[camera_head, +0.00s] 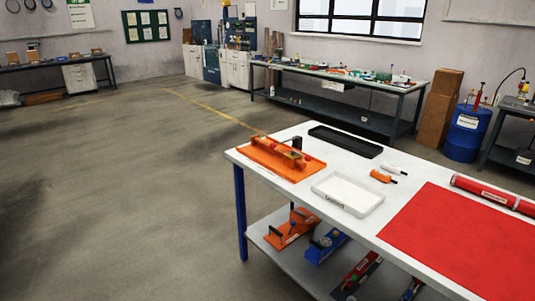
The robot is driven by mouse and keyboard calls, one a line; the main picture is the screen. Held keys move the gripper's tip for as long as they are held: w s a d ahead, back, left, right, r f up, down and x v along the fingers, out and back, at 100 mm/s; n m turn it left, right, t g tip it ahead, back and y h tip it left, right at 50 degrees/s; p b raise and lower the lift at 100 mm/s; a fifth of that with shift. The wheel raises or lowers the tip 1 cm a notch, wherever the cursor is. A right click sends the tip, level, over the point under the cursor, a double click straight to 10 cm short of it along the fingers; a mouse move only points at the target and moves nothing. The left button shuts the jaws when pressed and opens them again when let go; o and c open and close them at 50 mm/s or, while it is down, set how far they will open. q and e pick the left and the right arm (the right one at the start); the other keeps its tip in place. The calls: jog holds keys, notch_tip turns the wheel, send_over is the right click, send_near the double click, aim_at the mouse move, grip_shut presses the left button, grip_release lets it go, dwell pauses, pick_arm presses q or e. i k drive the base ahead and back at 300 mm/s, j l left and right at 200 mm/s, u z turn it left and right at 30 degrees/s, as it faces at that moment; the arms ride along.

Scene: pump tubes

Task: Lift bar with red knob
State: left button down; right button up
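An orange fixture (262,154) sits on the left end of the white-topped table. An orange bar-like part (281,152) lies across it, with a small red rounded end (306,157) at its right that looks like a knob. A dark upright piece (297,142) stands at the fixture's back right. The details are too small to tell how the bar is seated. Neither of my grippers is in view.
A lower shelf holds several devices. Open floor (130,190) lies left.

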aim_at(273, 145)
jog(key=i+z, duration=0.1)
jog(key=i, duration=0.95)
jog(key=i+j+z, duration=0.15)
jog(key=i, duration=0.85)
